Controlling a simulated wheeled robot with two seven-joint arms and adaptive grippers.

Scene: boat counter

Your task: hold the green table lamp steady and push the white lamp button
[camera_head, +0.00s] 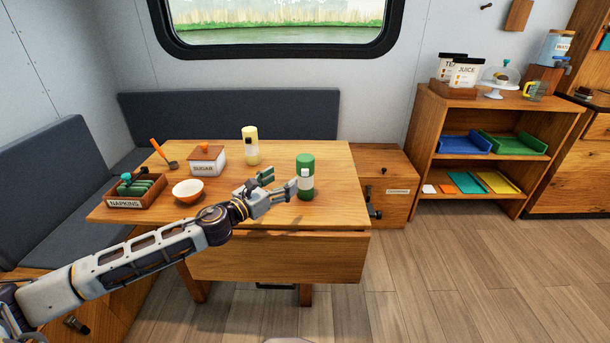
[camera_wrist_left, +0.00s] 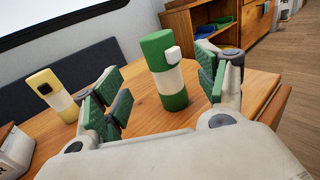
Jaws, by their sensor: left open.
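The green table lamp (camera_head: 306,166) is a green cylinder with a white band, standing upright near the right end of the wooden table. In the left wrist view the lamp (camera_wrist_left: 162,60) stands between the open fingers, a little ahead of them. My right gripper is not in view.
A yellow and white lamp (camera_head: 250,146) stands farther back. The table's right edge is close to the green lamp.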

